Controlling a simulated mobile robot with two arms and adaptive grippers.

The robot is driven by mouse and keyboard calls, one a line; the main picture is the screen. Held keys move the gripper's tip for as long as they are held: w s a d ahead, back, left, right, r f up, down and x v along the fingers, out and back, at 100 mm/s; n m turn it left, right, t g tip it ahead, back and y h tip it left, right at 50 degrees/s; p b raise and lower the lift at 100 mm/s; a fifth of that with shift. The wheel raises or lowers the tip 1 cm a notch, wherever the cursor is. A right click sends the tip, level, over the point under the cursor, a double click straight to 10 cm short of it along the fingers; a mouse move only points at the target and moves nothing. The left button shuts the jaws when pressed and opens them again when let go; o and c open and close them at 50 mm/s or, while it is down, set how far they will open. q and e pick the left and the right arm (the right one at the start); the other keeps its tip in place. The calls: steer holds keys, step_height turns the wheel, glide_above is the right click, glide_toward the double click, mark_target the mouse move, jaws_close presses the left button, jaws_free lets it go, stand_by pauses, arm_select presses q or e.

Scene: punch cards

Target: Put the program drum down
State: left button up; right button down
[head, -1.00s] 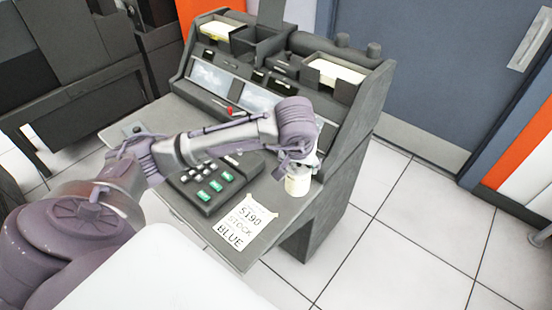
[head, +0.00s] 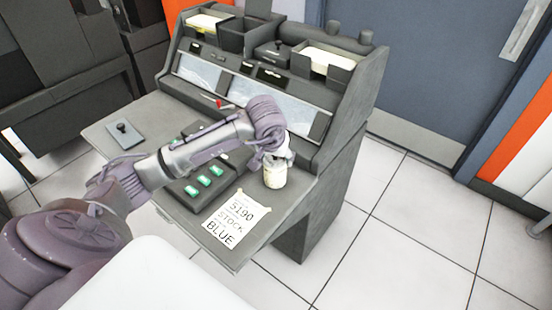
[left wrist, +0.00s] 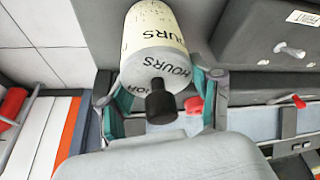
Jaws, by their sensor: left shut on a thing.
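The program drum (head: 275,176) is a small cream cylinder near the right end of the desk in the head view. In the left wrist view the drum (left wrist: 155,45) shows printed "HOURS" lettering and a black knob on its near end. My left gripper (head: 272,158) is shut on the drum, with its fingers on either side of it. The drum looks upright at the desk top (head: 285,205); I cannot tell whether its base touches the surface. My right gripper is not in view.
A paper note (head: 237,220) reading "5190 STOCK BLUE" lies left of the drum. A keypad with green keys (head: 204,182) sits under my left arm. The sloped console (head: 310,115) rises behind the drum. The desk's right edge is close by.

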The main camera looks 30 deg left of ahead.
arm_select(q)
steer(key=shift+f, duration=0.15)
steer(key=o, duration=1.4)
steer(key=shift+r, duration=0.4)
steer(key=v, duration=1.1)
steer(key=shift+s+d+r, duration=0.1)
steer(key=shift+s+r, duration=0.1)
steer(key=shift+r, duration=0.1)
